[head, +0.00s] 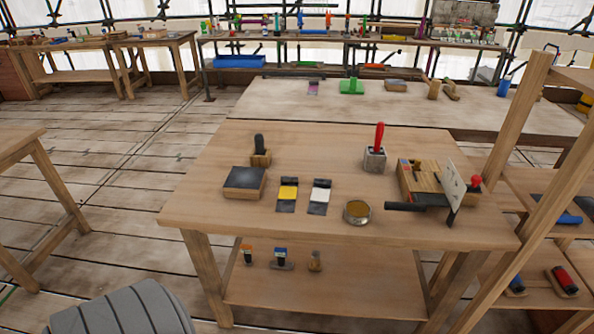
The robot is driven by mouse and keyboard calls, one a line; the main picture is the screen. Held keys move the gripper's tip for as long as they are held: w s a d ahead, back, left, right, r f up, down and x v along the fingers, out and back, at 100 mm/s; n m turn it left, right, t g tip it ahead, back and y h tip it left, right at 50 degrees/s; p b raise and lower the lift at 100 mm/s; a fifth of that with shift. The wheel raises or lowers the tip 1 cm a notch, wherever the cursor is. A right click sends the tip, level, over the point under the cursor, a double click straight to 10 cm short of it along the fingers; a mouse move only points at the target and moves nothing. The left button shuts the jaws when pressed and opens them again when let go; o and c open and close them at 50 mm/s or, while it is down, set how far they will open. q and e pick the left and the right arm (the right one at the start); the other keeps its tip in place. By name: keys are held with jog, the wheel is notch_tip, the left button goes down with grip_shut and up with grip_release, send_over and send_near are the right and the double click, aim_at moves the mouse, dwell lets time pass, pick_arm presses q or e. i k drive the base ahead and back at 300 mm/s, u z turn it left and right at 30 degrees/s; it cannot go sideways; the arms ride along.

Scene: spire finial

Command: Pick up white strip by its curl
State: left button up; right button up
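The white strip (319,196) lies on a dark backing on the near wooden table (340,229), left of a round tin (357,211). A similar yellow strip (288,193) on a dark backing lies just to its left. The curl of the white strip is too small to make out clearly. Neither of my grippers shows in the head view.
A dark-topped block (244,182), a black-handled tool in a wooden holder (260,157), a red-handled tool in a grey block (375,158) and a wooden tray (409,186) with an upright plate (453,187) surround the strips. A wooden post (503,140) rises at right.

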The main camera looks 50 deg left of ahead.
aim_at(321, 192)
jog(key=u, duration=0.85)
jog(key=i, duration=0.75)
jog(key=u, duration=0.8)
